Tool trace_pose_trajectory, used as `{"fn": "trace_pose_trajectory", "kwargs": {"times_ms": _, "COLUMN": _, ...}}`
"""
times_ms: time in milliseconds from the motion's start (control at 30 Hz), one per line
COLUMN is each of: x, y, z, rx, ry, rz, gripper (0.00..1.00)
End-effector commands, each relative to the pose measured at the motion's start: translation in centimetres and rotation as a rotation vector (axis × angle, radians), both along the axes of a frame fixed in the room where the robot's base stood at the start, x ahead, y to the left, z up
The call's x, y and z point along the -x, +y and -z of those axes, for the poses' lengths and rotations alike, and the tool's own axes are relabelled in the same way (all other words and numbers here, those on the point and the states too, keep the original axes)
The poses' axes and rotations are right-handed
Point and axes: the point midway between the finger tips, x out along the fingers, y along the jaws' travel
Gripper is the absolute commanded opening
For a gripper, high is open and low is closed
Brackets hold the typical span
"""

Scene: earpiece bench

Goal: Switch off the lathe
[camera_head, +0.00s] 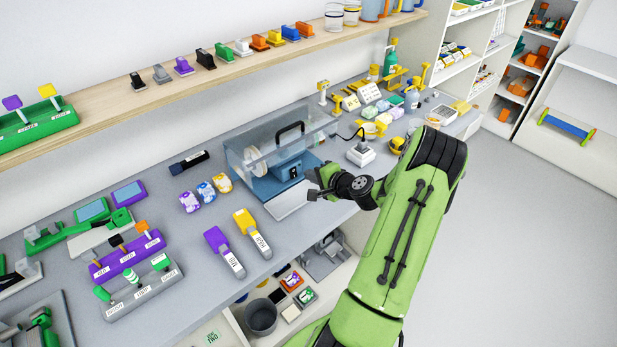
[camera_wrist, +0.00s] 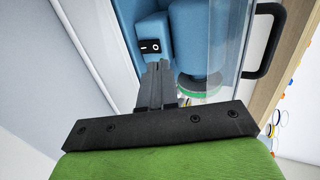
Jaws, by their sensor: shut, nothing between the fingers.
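The lathe (camera_head: 284,171) is a blue machine under a clear cover with a black handle, near the middle of the bench. Its black rocker switch (camera_head: 294,173) with white marks faces the front. In the wrist view the switch (camera_wrist: 150,46) sits on a blue block, just beyond my fingertips. My gripper (camera_head: 312,186) is at the front right of the lathe, with its fingers pointing at it. In the wrist view my gripper (camera_wrist: 158,66) has its fingers together with nothing between them. I cannot tell whether the fingertips touch the lathe.
The clear cover (camera_head: 250,140) stands around the lathe, and its handle (camera_wrist: 266,40) is at the right in the wrist view. A white device (camera_head: 361,153) stands right of the lathe. Purple (camera_head: 222,248) and yellow (camera_head: 250,233) labelled tools lie at the front left.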

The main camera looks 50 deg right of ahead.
Motion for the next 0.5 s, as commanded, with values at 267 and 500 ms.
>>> {"fn": "trace_pose_trajectory", "kwargs": {"times_ms": 267, "x": 4.0, "y": 0.4, "z": -3.1, "rx": 0.002, "ry": 0.001, "rz": 0.002, "gripper": 0.0}}
{"fn": "trace_pose_trajectory", "kwargs": {"times_ms": 500, "x": 5.7, "y": 0.6, "z": -4.5, "rx": 0.001, "ry": 0.0, "rz": 0.0, "gripper": 0.0}}
